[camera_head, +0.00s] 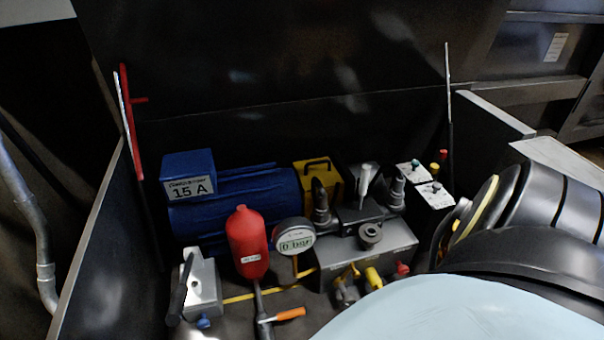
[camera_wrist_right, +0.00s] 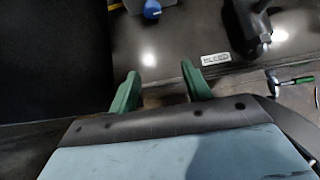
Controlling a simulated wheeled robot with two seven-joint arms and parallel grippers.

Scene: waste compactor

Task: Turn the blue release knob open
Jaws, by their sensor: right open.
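The blue release knob (camera_head: 203,323) is low on the left in the head view, at the foot of a grey block with a black lever (camera_head: 203,285). A blue knob also shows at the top of the right wrist view (camera_wrist_right: 152,9), partly cut off there. My right gripper (camera_wrist_right: 163,82) shows two green fingers spread apart with nothing between them. The knob lies beyond the fingertips, apart from them. In the head view my right arm fills the lower right and its gripper is not visible. My left gripper is in neither view.
A red cylinder (camera_head: 248,243), a pressure gauge (camera_head: 294,237) and an orange-handled part (camera_head: 290,314) stand right of the grey block. A blue motor (camera_head: 240,200) is behind. Dark walls enclose the left and back. A green-handled tool (camera_wrist_right: 290,82) lies at the right in the wrist view.

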